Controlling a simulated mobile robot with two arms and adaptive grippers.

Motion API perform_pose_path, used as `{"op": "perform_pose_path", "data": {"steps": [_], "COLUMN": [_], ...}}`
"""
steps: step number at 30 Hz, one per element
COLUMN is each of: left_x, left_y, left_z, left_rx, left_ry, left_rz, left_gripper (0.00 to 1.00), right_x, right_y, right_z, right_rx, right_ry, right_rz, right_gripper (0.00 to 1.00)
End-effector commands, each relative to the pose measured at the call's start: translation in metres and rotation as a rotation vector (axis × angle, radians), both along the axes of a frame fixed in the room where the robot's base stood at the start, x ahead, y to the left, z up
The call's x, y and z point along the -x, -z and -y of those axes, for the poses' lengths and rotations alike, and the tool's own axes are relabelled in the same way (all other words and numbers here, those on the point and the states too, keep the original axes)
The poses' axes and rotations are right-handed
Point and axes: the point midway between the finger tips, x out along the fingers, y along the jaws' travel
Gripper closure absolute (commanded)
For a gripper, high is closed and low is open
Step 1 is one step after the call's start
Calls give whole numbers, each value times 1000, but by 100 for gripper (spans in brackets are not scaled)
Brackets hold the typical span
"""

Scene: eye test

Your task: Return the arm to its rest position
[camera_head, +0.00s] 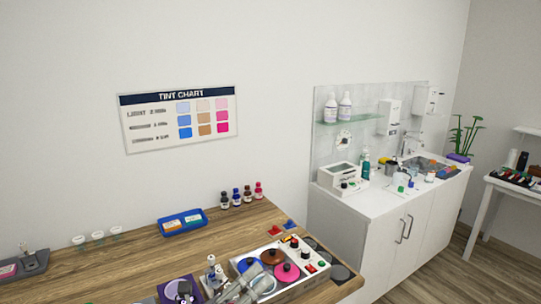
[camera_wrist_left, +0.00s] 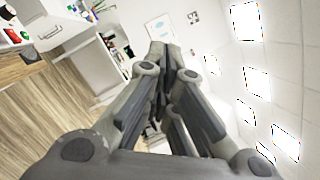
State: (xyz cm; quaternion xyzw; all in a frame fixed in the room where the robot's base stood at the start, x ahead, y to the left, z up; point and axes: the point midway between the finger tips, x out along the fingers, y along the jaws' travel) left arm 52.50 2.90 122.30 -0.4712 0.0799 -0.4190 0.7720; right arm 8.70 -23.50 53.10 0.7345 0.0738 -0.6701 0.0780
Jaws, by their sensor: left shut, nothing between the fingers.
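My left gripper (camera_head: 256,279) shows at the bottom edge of the head view, in front of the white tray unit with coloured discs. In the left wrist view the gripper (camera_wrist_left: 164,50) is shut, its grey fingers together with nothing between them. The fingers point towards the room's wall and ceiling in that view. Most of the left arm is out of the head view. My right gripper is in neither view.
The wooden table (camera_head: 130,270) holds a white tray unit (camera_head: 318,265), a blue box (camera_head: 182,222), several small bottles (camera_head: 236,198) and clear cups (camera_head: 97,238). A tint chart (camera_head: 180,117) hangs on the wall. A sink counter (camera_head: 350,203) stands to the right. The table's middle left is mostly bare.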

Motion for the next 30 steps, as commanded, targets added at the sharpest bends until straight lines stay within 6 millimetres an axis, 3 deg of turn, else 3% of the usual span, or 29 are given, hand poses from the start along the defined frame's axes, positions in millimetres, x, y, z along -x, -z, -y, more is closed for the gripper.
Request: {"op": "perform_pose_path", "data": {"steps": [4,7,11,14,18,21,25,30], "left_x": [-12,-15,-4,16,66,109,163,229], "left_y": [4,24,68,110,172,208,240,263], "left_z": [-46,-82,-125,-153,-178,-185,-186,-180], "left_rx": [332,536,782,954,1162,1278,1377,1453], "left_ry": [-196,-333,-516,-663,-879,-1024,-1191,-1378], "left_rz": [-258,-442,-692,-890,-1170,-1353,-1550,-1758], "left_gripper": [100,100,100,100,100,100,100,100], "right_x": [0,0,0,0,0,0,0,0], "right_y": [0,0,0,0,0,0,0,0], "right_z": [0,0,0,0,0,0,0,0], "right_rx": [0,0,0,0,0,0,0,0], "right_ry": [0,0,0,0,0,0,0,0], "right_rz": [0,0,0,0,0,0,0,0], "right_gripper": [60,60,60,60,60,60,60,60]}}
